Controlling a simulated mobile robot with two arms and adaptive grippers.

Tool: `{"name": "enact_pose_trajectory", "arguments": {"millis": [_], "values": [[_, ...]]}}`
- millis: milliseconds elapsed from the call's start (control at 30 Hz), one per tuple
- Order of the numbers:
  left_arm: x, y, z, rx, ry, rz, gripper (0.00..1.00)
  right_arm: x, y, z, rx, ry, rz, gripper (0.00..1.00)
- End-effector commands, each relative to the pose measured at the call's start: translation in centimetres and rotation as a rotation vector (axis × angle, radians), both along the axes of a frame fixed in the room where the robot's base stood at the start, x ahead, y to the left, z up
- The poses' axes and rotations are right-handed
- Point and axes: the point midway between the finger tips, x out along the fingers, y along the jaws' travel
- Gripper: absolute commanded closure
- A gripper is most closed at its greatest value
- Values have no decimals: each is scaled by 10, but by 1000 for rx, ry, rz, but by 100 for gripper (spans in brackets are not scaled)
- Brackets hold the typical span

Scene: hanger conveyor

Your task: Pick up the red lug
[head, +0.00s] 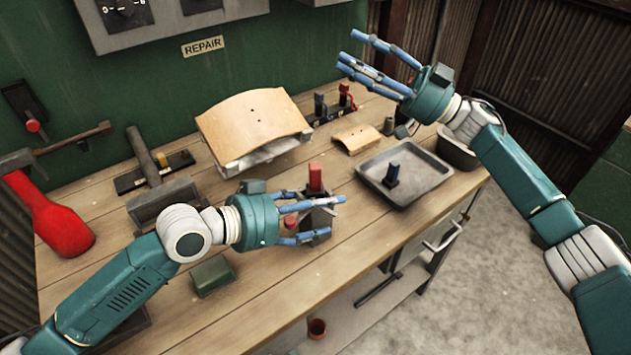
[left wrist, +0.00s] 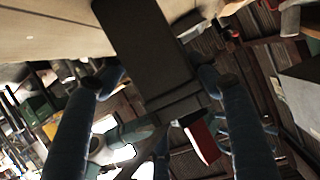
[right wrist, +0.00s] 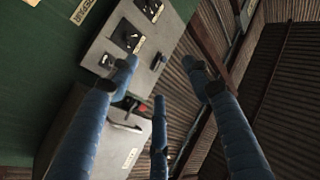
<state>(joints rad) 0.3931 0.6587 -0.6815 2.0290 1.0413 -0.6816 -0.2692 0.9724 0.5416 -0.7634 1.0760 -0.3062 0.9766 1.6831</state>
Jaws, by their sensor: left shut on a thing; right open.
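The red lug (head: 315,178) stands upright over the workbench, its red block on top of a dark grey lower part. My left gripper (head: 328,218) is shut around the grey part, just below the red block. In the left wrist view the long grey body lies between the fingers, with the red block (left wrist: 203,140) at its far end. Whether it touches the bench is hidden by the fingers. My right gripper (head: 378,66) is open and empty, raised above the back right of the bench; its fingers are spread in the right wrist view (right wrist: 162,85).
A curved wooden panel (head: 253,120) lies behind. A rack with dark and red pieces (head: 335,103) is at the back. A green box (head: 212,276) and hammer (head: 150,160) are at left.

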Motion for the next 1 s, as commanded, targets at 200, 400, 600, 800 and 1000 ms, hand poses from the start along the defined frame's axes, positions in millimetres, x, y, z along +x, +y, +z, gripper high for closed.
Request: {"name": "enact_pose_trajectory", "arguments": {"millis": [200,400,600,800,1000], "values": [[-2,3,-12,17,20,0,75,-83,-20,-104,-253,-138,217,51],[-2,2,-12,17,20,0,75,-127,-37,-153,-367,-174,345,51],[-2,2,-12,17,20,0,75,-139,-18,-162,-386,-182,376,51],[-2,2,-12,17,20,0,75,-142,15,-161,-386,-181,374,51],[-2,2,-12,17,20,0,75,-143,28,-160,-385,-179,372,51]]}}
